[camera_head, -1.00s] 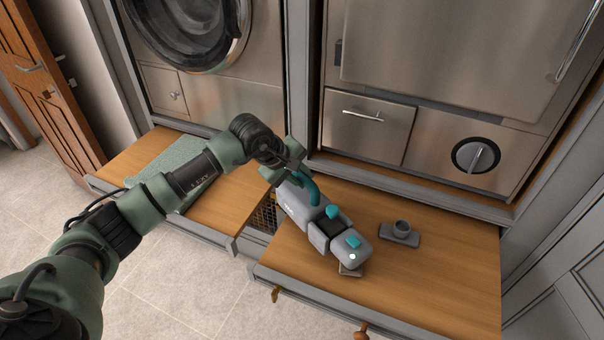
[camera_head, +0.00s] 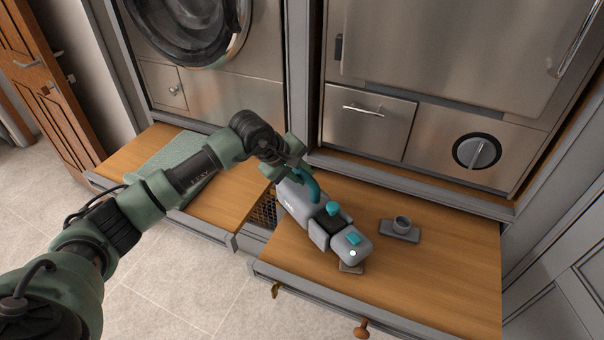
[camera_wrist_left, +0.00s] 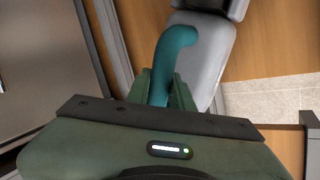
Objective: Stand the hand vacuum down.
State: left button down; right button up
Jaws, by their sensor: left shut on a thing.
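The hand vacuum (camera_head: 293,203) is grey with a teal handle and teal buttons. It lies lengthwise over the right wooden bench top, its near end over a small grey piece (camera_head: 351,268). My left gripper (camera_head: 297,165) is shut on the teal handle at the vacuum's far end. In the left wrist view the handle (camera_wrist_left: 175,55) rises between the two green fingers (camera_wrist_left: 160,92), with the grey body (camera_wrist_left: 205,62) beside it. I cannot tell whether the vacuum's underside touches the bench. My right gripper is not in view.
A green mat (camera_head: 180,160) lies on the left bench. A gap with a mesh basket (camera_head: 264,212) separates the benches. Steel appliances stand behind. The right bench's right side is clear.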

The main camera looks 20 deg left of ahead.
pick_arm(q)
jog(key=shift+r, duration=0.1)
jog(key=c, duration=1.1)
grip_release()
jog(key=shift+c, duration=0.2)
jog(key=shift+s+f, duration=0.1)
jog(key=shift+f, duration=0.1)
jog(key=b+v, duration=0.1)
jog(key=v, duration=0.7)
jog(key=shift+r, duration=0.1)
